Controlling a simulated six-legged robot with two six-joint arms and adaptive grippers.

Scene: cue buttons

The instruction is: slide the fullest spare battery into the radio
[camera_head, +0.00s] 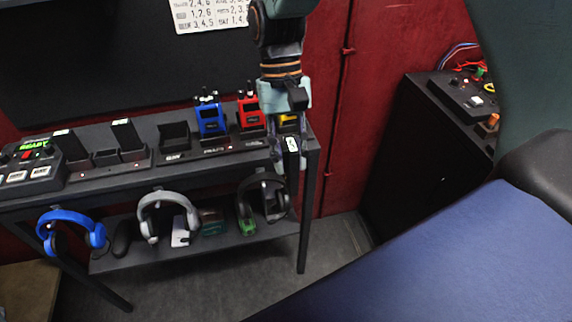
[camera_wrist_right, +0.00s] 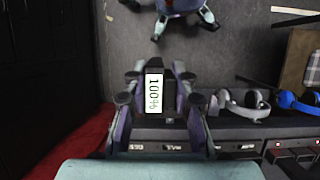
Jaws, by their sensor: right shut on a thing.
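My right gripper (camera_head: 290,158) is shut on a black battery (camera_head: 291,143) with a white label, in front of the shelf's right end. In the right wrist view the battery (camera_wrist_right: 154,92) sits between the fingers (camera_wrist_right: 155,103), and its label reads 100%. A blue radio (camera_head: 211,120) and a red radio (camera_head: 249,114) stand on the shelf top, left of the gripper. A yellow radio (camera_head: 288,119) is mostly hidden behind the gripper. Two other dark batteries (camera_head: 126,135) (camera_head: 70,146) stand upright in a charger (camera_head: 108,159) at the left. My left gripper is not in view.
An empty black dock (camera_head: 174,136) stands left of the blue radio. A READY button box (camera_head: 31,165) is at the far left. Blue (camera_head: 71,218), grey (camera_head: 167,204) and black (camera_head: 262,184) headphones hang under the shelf edge. A black cabinet (camera_head: 425,150) stands right, with open floor between.

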